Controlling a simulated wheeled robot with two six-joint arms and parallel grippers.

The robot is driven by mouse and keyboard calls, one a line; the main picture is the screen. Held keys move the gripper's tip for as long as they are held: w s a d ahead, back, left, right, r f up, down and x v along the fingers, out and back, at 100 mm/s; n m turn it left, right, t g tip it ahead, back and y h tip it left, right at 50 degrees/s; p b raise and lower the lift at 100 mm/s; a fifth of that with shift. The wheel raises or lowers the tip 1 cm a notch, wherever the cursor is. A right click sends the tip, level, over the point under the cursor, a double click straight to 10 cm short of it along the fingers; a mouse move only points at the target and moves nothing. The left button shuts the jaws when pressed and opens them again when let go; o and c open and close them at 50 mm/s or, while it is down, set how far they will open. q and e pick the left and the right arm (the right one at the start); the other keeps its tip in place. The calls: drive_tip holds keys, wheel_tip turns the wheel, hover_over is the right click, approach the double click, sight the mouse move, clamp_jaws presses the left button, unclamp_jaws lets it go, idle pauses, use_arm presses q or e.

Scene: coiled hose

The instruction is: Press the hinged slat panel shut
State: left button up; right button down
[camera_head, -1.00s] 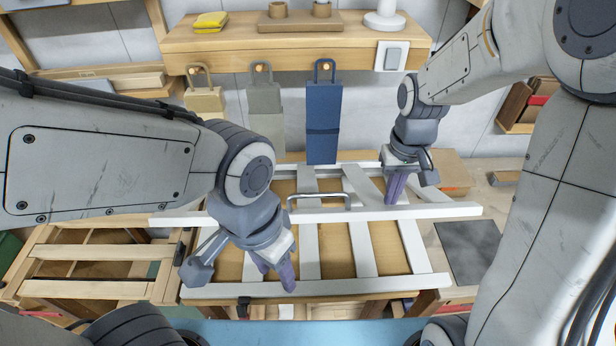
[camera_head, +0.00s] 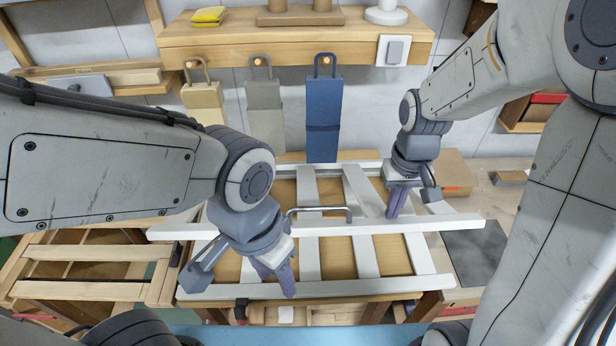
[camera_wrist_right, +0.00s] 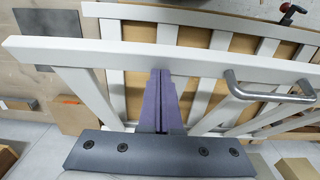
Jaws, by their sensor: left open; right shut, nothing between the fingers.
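The slat panel is white, with a top rail (camera_head: 440,224) that carries a grey bar handle (camera_head: 320,209). In the head view this rail stands apart from the front white rail (camera_head: 340,288), with white slats showing behind and in front of it. My right gripper (camera_head: 394,212) is shut and empty, fingers down at the far side of the handle rail, right of the handle. In the right wrist view its fingertips (camera_wrist_right: 160,78) meet the rail's edge; contact is unclear. My left gripper (camera_head: 276,292) is open and empty over the front rail, left of centre.
A wooden slatted lid (camera_head: 90,270) lies to the left. Hanging pouches, including a blue one (camera_head: 323,110), are on the wall behind, below a wooden shelf (camera_head: 290,48). A dark grey plate (camera_head: 474,252) lies to the right.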

sight(392, 232)
drive_tip(key=shift+s+f+b, duration=0.45)
drive_tip(key=shift+f+b, duration=0.1)
drive_tip(key=shift+f, duration=0.3)
drive_tip(key=shift+s+f+b, duration=0.3)
drive_tip(key=shift+f+b, duration=0.35)
drive_tip(key=shift+f, duration=0.2)
drive_tip(key=shift+s+f+b, duration=0.35)
drive_tip(key=shift+f+b, duration=0.35)
drive_tip(key=shift+f, duration=0.2)
drive_tip(key=shift+s+f+b, duration=0.3)
drive_tip(key=shift+f+b, duration=0.35)
drive_tip(key=shift+f, duration=0.2)
drive_tip(key=shift+f, duration=0.1)
drive_tip(key=shift+s+d+f+b, duration=0.1)
drive_tip(key=shift+s+f+b, duration=0.15)
drive_tip(key=shift+f+b, duration=0.55)
drive_tip(key=shift+s+a+f+b, duration=0.1)
drive_tip(key=shift+s+f+b, duration=0.1)
drive_tip(key=shift+f+b, duration=0.55)
drive_tip(key=shift+s+d+f+b, duration=0.1)
drive_tip(key=shift+s+f+b, duration=0.3)
drive_tip(key=shift+f, duration=0.7)
drive_tip(key=shift+w, duration=0.15)
drive_tip(key=shift+f, duration=0.1)
